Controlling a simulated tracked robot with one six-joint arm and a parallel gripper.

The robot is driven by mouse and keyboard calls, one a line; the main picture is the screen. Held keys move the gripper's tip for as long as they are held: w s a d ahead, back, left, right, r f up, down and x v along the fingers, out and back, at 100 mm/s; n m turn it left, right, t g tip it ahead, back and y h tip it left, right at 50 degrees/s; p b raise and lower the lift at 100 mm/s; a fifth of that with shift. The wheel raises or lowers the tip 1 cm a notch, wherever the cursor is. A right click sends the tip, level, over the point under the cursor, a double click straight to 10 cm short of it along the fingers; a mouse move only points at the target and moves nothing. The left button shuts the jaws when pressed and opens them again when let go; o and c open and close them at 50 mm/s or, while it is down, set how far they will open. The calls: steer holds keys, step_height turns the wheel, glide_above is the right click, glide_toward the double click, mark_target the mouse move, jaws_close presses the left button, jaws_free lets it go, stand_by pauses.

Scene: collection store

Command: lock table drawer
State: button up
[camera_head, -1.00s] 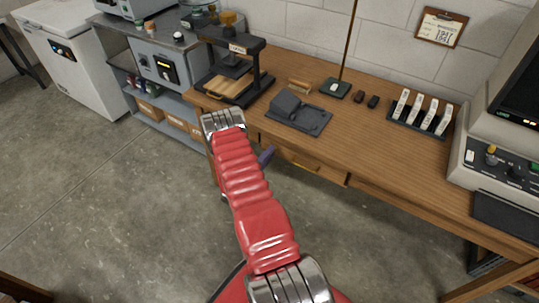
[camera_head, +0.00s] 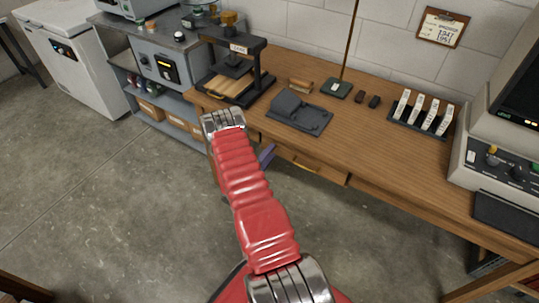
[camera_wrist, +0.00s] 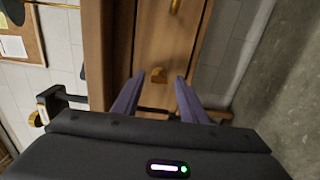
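The wooden table (camera_head: 400,165) has a drawer (camera_head: 330,175) under its front edge, with a brass handle (camera_head: 307,163). The drawer looks closed or nearly so. In the wrist view, the drawer front (camera_wrist: 167,42) fills the upper middle, the handle (camera_wrist: 175,5) is at the top edge, and a small brass knob or key (camera_wrist: 158,75) sticks out. My gripper (camera_wrist: 160,78) is open, its two purple fingers apart on either side of the brass piece in the picture. Contact cannot be told. In the head view my arm hides most of the gripper; one purple finger (camera_head: 266,157) shows.
The tabletop holds a black press stand (camera_head: 232,75), a dark grey device (camera_head: 298,112), a rack of white pieces (camera_head: 421,114) and a monitor (camera_head: 518,100). A grey shelf unit (camera_head: 165,105) and white chest (camera_head: 75,65) stand left. Floor in front is clear.

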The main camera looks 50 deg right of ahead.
steer(key=s+a, duration=0.1)
steer(key=a, duration=1.2)
steer(key=shift+a, duration=0.35)
steer(key=shift+s, duration=0.1)
